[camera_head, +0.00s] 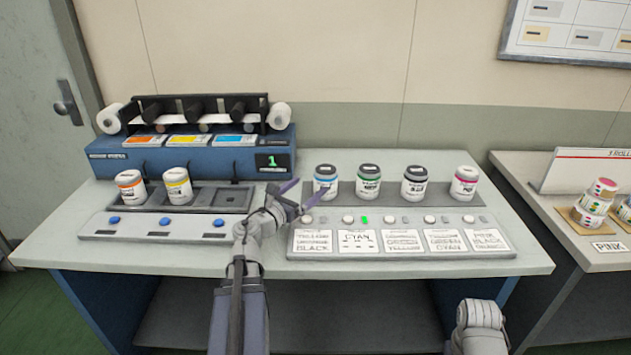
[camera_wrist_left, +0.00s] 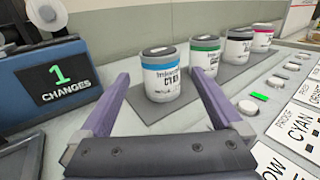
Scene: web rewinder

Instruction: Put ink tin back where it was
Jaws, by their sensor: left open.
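My left gripper (camera_head: 298,194) is open and empty, just left of the cyan-labelled ink tin (camera_head: 325,181). In the left wrist view, this cyan tin (camera_wrist_left: 161,82) stands upright on a dark strip, ahead of and between the open fingers. To its right on the strip stand a green-labelled tin (camera_head: 368,181), a black-labelled tin (camera_head: 414,183) and a pink-labelled tin (camera_head: 465,183). My right gripper is not in view.
The blue press (camera_head: 190,158) with rollers stands behind the left tray; its display (camera_head: 272,161) reads 1. A panel of buttons and cards (camera_head: 400,242) lies before the tin strip, with a green light (camera_head: 364,219) lit. A side table (camera_head: 570,205) stands at right.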

